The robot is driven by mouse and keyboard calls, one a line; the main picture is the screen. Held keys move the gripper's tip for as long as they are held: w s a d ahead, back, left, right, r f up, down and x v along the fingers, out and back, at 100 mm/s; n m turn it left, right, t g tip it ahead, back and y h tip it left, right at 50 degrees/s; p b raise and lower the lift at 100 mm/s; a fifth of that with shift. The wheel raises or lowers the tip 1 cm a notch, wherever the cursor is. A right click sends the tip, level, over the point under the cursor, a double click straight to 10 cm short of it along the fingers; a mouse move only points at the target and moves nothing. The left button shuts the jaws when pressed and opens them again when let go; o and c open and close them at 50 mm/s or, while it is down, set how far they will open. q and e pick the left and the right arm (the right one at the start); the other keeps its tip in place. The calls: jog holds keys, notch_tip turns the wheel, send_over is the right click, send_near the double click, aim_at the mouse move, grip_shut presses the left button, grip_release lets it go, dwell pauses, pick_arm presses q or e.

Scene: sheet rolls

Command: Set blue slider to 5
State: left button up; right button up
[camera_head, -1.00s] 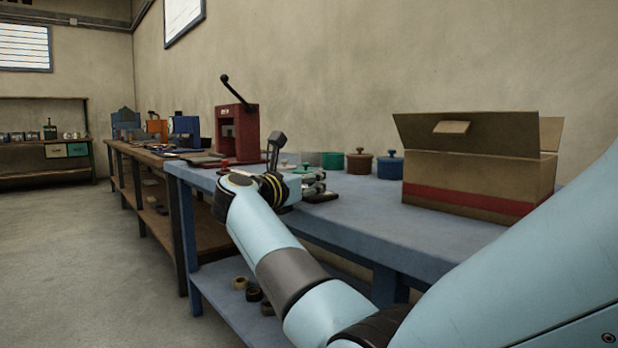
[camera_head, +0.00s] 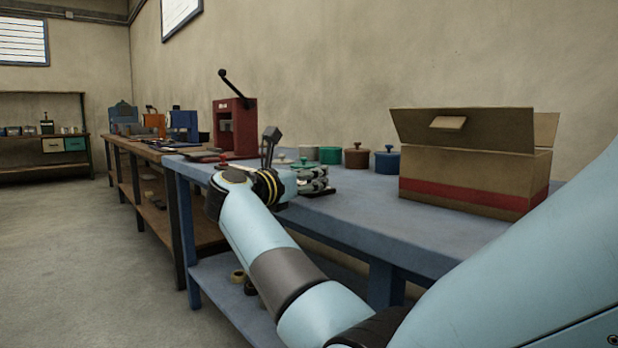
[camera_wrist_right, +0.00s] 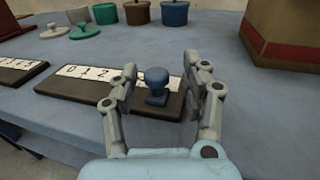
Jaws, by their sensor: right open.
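The blue slider knob (camera_wrist_right: 157,82) stands on a dark slider board (camera_wrist_right: 80,93) with a white numbered strip in the right wrist view. A 0 and a 2 are readable left of the knob; the knob and my fingers hide part of the strip. My right gripper (camera_wrist_right: 160,90) is open, with one finger on each side of the knob and gaps between. In the head view my right gripper (camera_head: 316,180) is over the blue table (camera_head: 365,215), partly hidden by my wrist. My left gripper is not in view.
A second numbered board (camera_wrist_right: 18,72) lies to the left. An open cardboard box (camera_head: 475,180) is on the right, and a red lever press (camera_head: 235,128) stands at the back left. The tabletop before the box is clear.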

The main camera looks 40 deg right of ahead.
jog(key=v, duration=0.7)
dwell(0.3)
